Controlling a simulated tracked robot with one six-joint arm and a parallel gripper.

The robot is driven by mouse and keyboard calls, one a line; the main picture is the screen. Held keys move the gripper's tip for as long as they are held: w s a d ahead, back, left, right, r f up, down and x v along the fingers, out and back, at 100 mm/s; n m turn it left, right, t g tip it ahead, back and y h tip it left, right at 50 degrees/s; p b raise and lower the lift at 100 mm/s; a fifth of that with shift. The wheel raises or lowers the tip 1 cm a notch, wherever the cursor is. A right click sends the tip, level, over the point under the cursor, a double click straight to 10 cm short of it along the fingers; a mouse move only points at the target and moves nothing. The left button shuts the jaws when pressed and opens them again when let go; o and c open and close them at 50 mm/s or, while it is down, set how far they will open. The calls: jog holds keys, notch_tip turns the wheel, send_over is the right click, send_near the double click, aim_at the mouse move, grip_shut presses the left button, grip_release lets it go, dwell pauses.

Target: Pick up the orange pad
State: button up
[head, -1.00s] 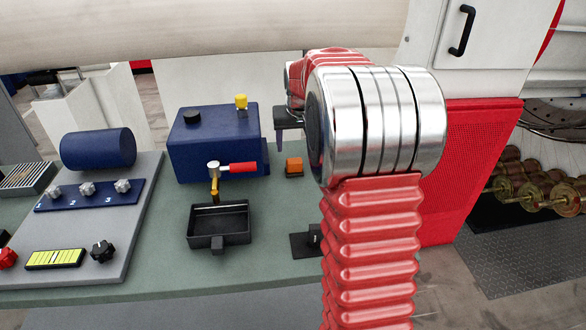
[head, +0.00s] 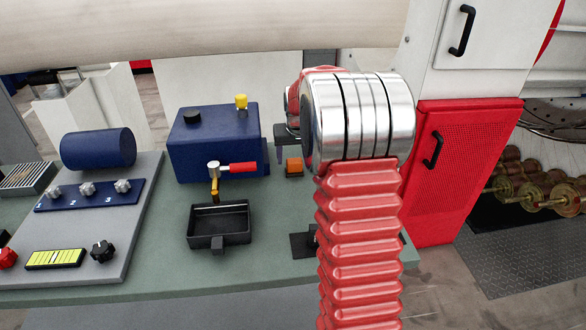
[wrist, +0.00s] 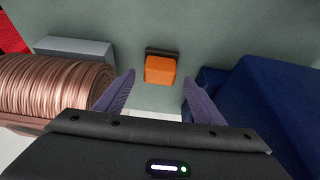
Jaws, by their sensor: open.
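The orange pad (head: 294,167) is a small block on a dark base on the green bench, just right of the blue box. In the wrist view the orange pad (wrist: 160,70) lies ahead of my gripper (wrist: 158,88), near the middle between the two purple fingers. The fingers are apart with nothing between them. In the head view my gripper (head: 279,150) shows only in part, above and slightly left of the pad; my arm hides the rest.
The blue box (head: 212,150) with a red-handled tap stands left of the pad, close to one finger in the wrist view (wrist: 265,110). A black tray (head: 219,224) sits in front. A copper spool (wrist: 55,85) is on the wrist view's left.

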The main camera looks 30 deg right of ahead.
aim_at(294, 160)
jog(key=shift+x, duration=1.45)
jog(key=shift+c, duration=0.2)
jog(key=c, duration=1.1)
notch_tip(294, 160, up, 10)
jog(key=shift+r, duration=0.1)
